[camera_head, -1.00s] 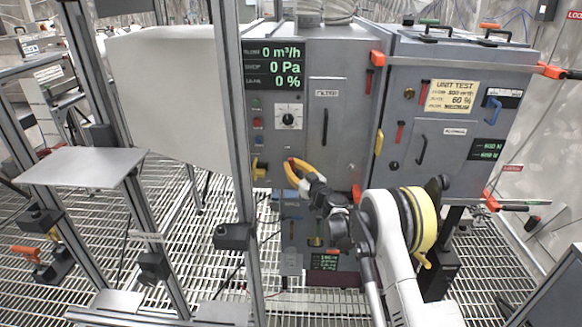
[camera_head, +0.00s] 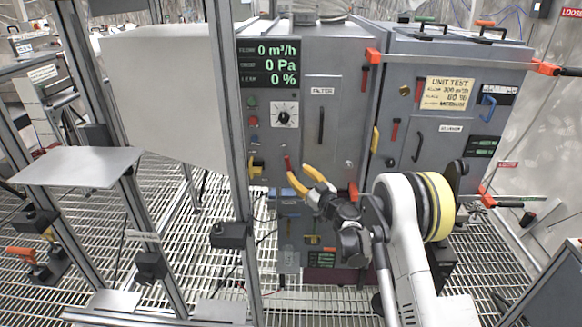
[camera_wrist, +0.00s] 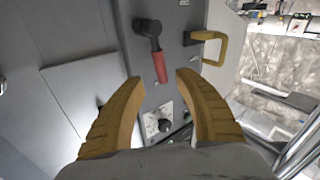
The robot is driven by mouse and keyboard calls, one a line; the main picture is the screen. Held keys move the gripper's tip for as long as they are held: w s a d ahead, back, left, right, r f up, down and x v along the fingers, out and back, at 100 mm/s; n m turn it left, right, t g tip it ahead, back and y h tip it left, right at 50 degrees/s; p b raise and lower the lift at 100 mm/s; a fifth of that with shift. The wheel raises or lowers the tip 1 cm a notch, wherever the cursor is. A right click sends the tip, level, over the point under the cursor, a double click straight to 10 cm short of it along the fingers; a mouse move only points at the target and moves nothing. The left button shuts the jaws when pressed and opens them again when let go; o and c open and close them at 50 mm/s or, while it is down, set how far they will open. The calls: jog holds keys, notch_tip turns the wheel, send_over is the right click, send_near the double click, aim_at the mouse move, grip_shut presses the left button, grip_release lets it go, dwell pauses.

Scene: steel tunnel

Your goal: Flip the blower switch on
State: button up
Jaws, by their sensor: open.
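A lever with a red handle (camera_wrist: 160,68) and black pivot (camera_wrist: 148,27) is on the grey cabinet front. I cannot read a label naming it the blower switch. In the head view its red handle (camera_head: 287,162) shows just above my gripper's left finger, pointing up toward the dial; the pivot is hidden. My gripper (camera_head: 303,175) is open, with yellow fingers apart. In the wrist view the handle's end appears between the fingertips of my gripper (camera_wrist: 161,80); I cannot tell whether they touch. The display (camera_head: 268,63) reads 0 m³/h, 0 Pa and 0 %.
A yellow handle (camera_wrist: 208,48) sits beside the lever; it also shows in the head view (camera_head: 256,167). A dial (camera_head: 284,114) is above the lever. A metal frame post (camera_head: 226,130) stands close on the left. A second cabinet (camera_head: 440,110) with levers is at right.

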jog(key=v, duration=0.5)
jog(key=s+a+r+g, duration=0.1)
jog(key=s+r+g, duration=0.3)
jog(key=r, duration=0.6)
jog(key=s+d+r+m+g+h, duration=0.1)
jog(key=s+r, duration=0.2)
jog(key=s, duration=0.4)
jog(key=s+d+r+m+h, duration=0.1)
jog(key=s+r+h, duration=0.15)
jog(key=s, duration=0.35)
jog(key=s+d+f+m+g+h, duration=0.1)
jog(key=s+d, duration=0.3)
jog(key=s, duration=0.5)
jog(key=s+d+f+m+g+h, duration=0.1)
jog(key=s+d, duration=0.4)
jog(key=s, duration=0.5)
jog(key=s+d+f+m+g+h, duration=0.1)
jog(key=s+d+m+h, duration=0.3)
jog(key=s, duration=0.5)
jog(key=shift+s+d+f+g+h, duration=0.25)
jog(key=shift+d+f+g+h, duration=0.15)
jog(key=shift+f, duration=0.35)
